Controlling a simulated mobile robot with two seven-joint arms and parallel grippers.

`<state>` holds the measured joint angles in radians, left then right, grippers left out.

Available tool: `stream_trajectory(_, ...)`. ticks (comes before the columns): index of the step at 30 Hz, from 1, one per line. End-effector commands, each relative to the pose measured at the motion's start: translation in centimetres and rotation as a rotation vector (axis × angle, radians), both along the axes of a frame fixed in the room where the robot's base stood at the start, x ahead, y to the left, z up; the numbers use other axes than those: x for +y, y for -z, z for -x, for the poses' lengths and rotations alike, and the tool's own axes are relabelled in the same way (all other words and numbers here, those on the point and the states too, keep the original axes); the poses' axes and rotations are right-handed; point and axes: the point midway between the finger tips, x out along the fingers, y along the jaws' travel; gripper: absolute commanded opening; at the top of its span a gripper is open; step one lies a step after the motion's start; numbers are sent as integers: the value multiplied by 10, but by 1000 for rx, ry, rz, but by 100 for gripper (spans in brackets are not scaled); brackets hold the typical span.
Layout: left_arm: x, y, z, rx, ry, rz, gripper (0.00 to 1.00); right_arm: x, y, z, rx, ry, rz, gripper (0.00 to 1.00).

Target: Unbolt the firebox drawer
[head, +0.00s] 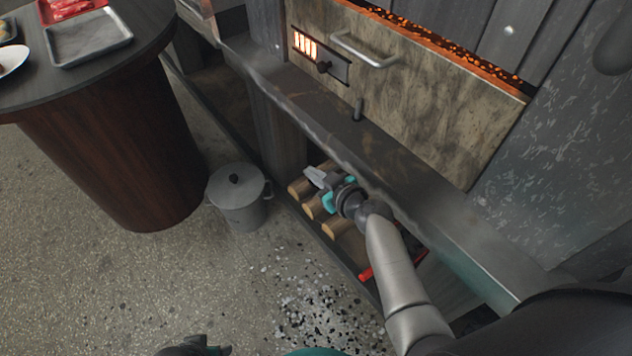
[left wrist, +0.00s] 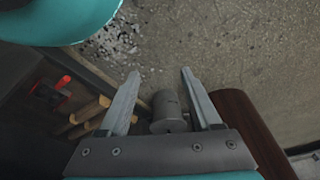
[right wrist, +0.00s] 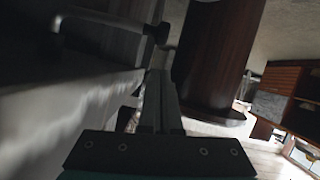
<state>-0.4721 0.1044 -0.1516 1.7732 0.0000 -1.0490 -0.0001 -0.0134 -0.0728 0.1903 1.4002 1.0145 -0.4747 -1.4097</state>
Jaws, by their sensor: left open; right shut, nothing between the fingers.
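The firebox drawer front (head: 430,95) is a mottled stone-coloured panel in the head view, with a metal bar handle (head: 365,55) near its upper left. A dark bolt plate with a black knob (head: 323,67) sits at its left end, beside glowing slots. My right gripper (head: 312,177) is shut and empty, in front of and below the ledge, apart from the bolt. Its closed fingers also show in the right wrist view (right wrist: 158,75). My left gripper (head: 218,349) is at the bottom edge of the head view. In the left wrist view it is open and empty (left wrist: 160,75).
Logs (head: 312,206) and a red-handled item (head: 366,274) lie underneath. A lidded grey bin (head: 238,205) and a round table (head: 90,65) with trays stand left.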

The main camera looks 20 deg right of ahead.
Motion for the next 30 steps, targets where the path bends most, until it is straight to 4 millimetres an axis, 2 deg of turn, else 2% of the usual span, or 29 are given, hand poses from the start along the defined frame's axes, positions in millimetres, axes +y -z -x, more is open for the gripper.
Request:
stream_trajectory(3,-1,-9,-6,-19,-1,3,65,-1,11,1,1,0,-2,0)
stream_trajectory(9,-2,-22,-12,-37,-2,5,65,-4,19,1,-1,1,-1,0)
stream_trajectory(27,-2,-27,-15,-45,-1,7,65,-5,24,2,-1,0,0,0)
stream_trajectory(30,-3,-39,-19,-65,-2,9,65,-5,29,2,0,0,1,0)
